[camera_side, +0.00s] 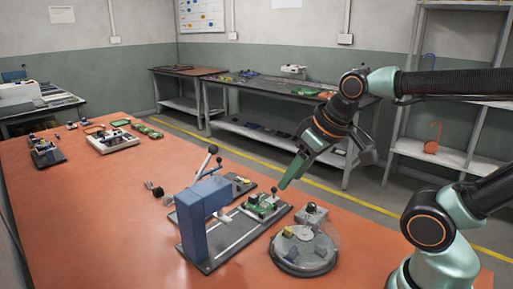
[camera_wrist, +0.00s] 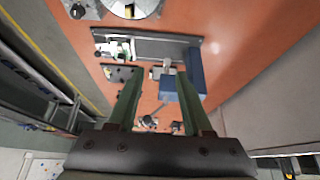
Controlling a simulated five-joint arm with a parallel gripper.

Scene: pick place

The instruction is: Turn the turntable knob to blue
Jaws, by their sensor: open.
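The turntable (camera_side: 290,262) is a round grey disc at the front right of the orange table, with a clear cover and small blocks on it. Beside it stands a small grey box with a dark knob (camera_side: 312,209). In the wrist view, part of the turntable (camera_wrist: 150,9) shows at the top edge, cut off, with a dark knob (camera_wrist: 78,11) to its left. The knob's colour marks are too small to read. My gripper (camera_side: 328,172) is open and empty, above and behind the turntable; its green fingers (camera_wrist: 159,88) spread apart in the wrist view.
A blue-grey press (camera_side: 205,205) with a lever stands left of the turntable. A green circuit board (camera_side: 262,205) sits on its base. More fixtures (camera_side: 112,138) lie at the far left. The table's front left is clear.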

